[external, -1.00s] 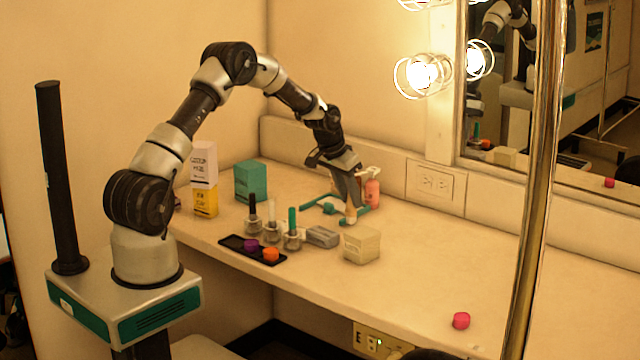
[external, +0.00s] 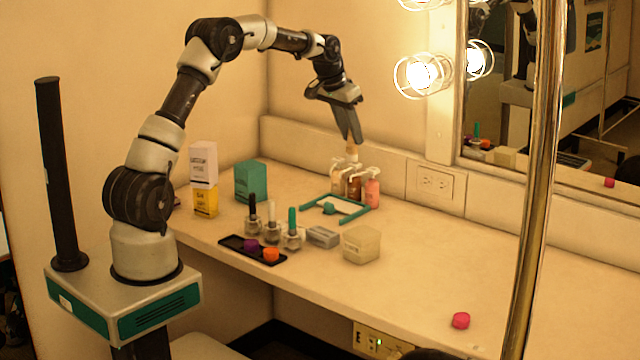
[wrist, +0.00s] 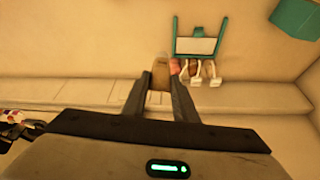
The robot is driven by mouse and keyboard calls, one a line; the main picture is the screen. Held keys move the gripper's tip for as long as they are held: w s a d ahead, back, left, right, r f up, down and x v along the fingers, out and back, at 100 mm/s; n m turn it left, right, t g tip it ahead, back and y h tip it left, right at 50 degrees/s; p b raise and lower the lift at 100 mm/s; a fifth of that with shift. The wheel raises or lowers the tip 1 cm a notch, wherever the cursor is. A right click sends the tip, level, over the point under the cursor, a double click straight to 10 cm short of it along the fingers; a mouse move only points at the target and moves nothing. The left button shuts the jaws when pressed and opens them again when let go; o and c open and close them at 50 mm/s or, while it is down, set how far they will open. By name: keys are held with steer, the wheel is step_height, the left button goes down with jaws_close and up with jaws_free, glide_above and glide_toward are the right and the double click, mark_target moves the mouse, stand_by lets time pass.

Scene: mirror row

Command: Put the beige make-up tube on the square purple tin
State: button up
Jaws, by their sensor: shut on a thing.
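My gripper (external: 350,138) is shut on the beige make-up tube (external: 352,153) and holds it raised above the back of the counter. The tube also shows between the fingers in the wrist view (wrist: 160,74). No clearly purple square tin can be made out. I cannot tell whether either is the tin.
Pump bottles (external: 372,190) stand at a teal frame (external: 328,209) below my gripper. Several nail-polish bottles (external: 271,226), a black tray (external: 233,243) with purple and orange caps, and teal (external: 250,182) and yellow (external: 205,202) boxes stand left. The right counter is mostly clear, with a pink cap (external: 461,320).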

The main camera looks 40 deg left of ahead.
mark_target(350, 143)
step_height(350, 143, up, 6)
steer(key=shift+a+f, duration=0.1)
steer(key=shift+f, duration=0.05)
steer(key=s+a+n+y+b, duration=0.15)
steer(key=s+a, duration=0.25)
steer(key=a, duration=0.8)
steer(key=s+a+n+p, duration=0.1)
steer(key=s+a+n, duration=0.25)
steer(key=a, duration=0.75)
steer(key=s+a+n+y+b, duration=0.15)
steer(key=s+a, duration=0.35)
steer(key=a, duration=0.7)
steer(key=s+a+n+g, duration=0.1)
steer(key=s+a+n, duration=0.3)
steer(key=s+a, duration=0.75)
steer(key=shift+y, duration=0.4)
steer(key=shift+w+a+f+b, duration=0.1)
steer(key=shift+f+b, duration=0.15)
steer(key=shift+f, duration=3.35)
steer(key=shift+a+f+b, duration=0.15)
steer(key=shift+f+b, duration=0.1)
steer(key=shift+f, duration=3.3)
steer(key=shift+w+a+f+b, duration=0.1)
steer(key=shift+f+b, duration=0.15)
steer(key=shift+f, duration=3.35)
